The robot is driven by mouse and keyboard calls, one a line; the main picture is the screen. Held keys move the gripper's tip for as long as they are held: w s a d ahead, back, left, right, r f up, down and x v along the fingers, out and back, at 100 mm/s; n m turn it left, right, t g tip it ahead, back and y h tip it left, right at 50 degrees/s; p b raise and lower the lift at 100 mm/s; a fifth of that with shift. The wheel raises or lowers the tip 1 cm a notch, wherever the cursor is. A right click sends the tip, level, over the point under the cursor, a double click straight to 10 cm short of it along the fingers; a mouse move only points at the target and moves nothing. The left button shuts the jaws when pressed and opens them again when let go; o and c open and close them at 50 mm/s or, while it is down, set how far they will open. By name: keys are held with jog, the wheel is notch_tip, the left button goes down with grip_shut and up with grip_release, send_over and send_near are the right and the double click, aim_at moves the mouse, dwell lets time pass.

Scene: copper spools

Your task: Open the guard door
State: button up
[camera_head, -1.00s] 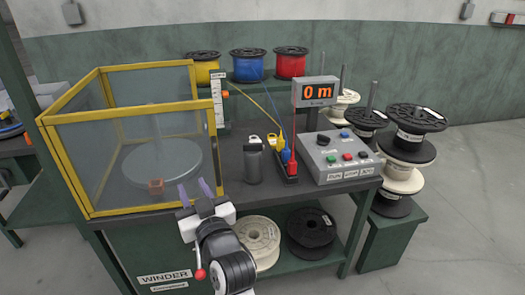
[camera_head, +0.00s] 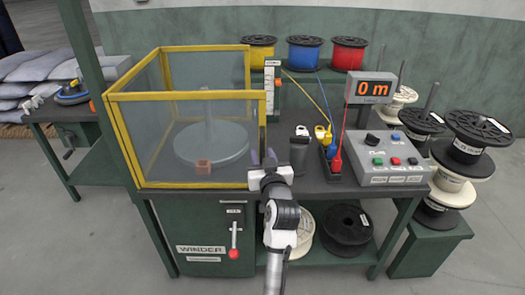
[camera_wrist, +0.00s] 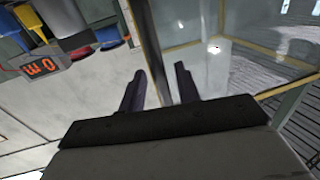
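The guard (camera_head: 188,96) is a box of clear panels in yellow frames on the left half of the bench. Its front panel (camera_head: 184,186) stands across the bench's front, and which panel is the door I cannot tell. My gripper (camera_head: 262,158) is at the lower end of the front panel's right post. In the wrist view my gripper's two dark fingers (camera_wrist: 160,88) are apart. A frame post (camera_wrist: 146,45) runs down toward the gap between them. Contact is not clear.
Spools (camera_head: 466,135) are stacked at right. A red-knobbed lever (camera_head: 234,252) is on the bench front.

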jog(key=shift+w+a, duration=0.1)
jog(key=shift+w, duration=0.6)
grip_shut()
